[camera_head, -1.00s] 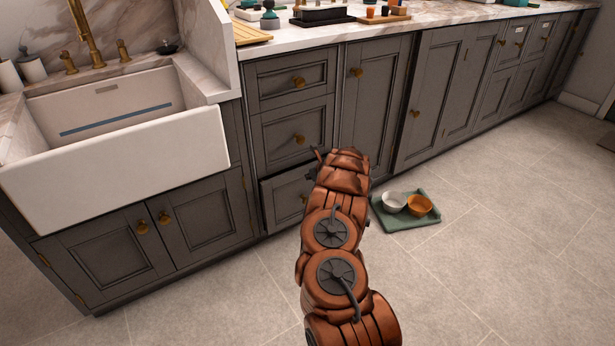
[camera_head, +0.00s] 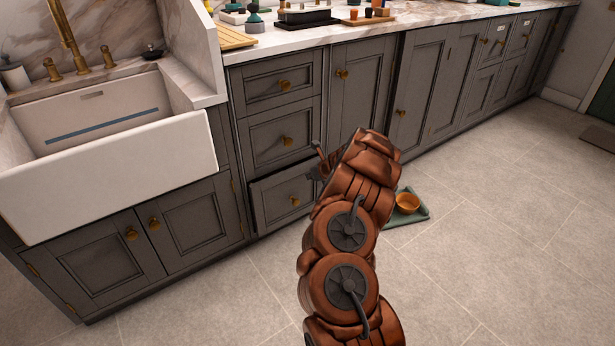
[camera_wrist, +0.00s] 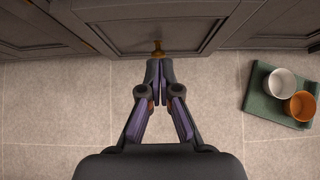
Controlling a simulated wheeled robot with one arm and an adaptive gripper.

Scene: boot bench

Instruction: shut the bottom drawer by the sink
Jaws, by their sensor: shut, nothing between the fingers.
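The bottom drawer (camera_head: 279,200) by the sink is a grey panel with a brass knob (camera_head: 295,202), below two other drawers. Its front appears to stand slightly proud of the cabinet, so it looks a little open. In the wrist view the drawer front (camera_wrist: 140,33) spans the top, with its knob (camera_wrist: 157,49) at the middle. My gripper (camera_wrist: 158,64) is shut and empty, its fingertips just short of the knob or at it; I cannot tell if they touch. In the head view my gripper (camera_head: 318,168) is partly hidden by my copper-coloured arm.
The white sink (camera_head: 110,165) is at left. The tiled floor (camera_head: 500,240) at right is clear.

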